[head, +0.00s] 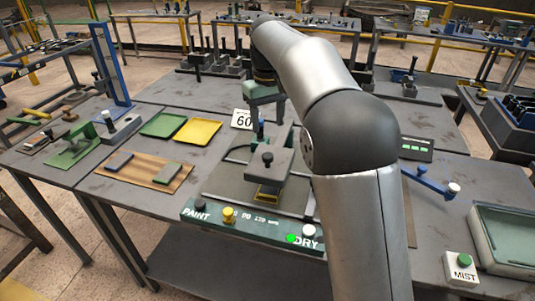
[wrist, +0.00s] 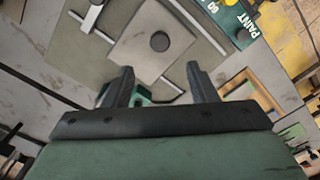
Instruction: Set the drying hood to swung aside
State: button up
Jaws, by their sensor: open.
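The likely drying hood (head: 269,155) is a grey square plate with a black knob (head: 267,157), above the middle of the station with the green PAINT/DRY front panel (head: 250,228). A yellow part shows under its front edge. In the wrist view the hood (wrist: 135,45) and its knob (wrist: 159,41) lie just beyond my fingertips. My gripper (wrist: 160,70) is open, its fingers apart and empty, pointing down behind the hood. A green bracket (wrist: 143,96) shows partly between the fingers. In the head view my arm hides the station's right side.
A blue lever (head: 432,181), a MIST button box (head: 462,268) and a pale green tray (head: 505,240) are at right.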

aim_at(268, 155)
notch_tip(268, 155, down, 11)
jog(key=shift+r, duration=0.1)
dwell(0.3)
grip_shut()
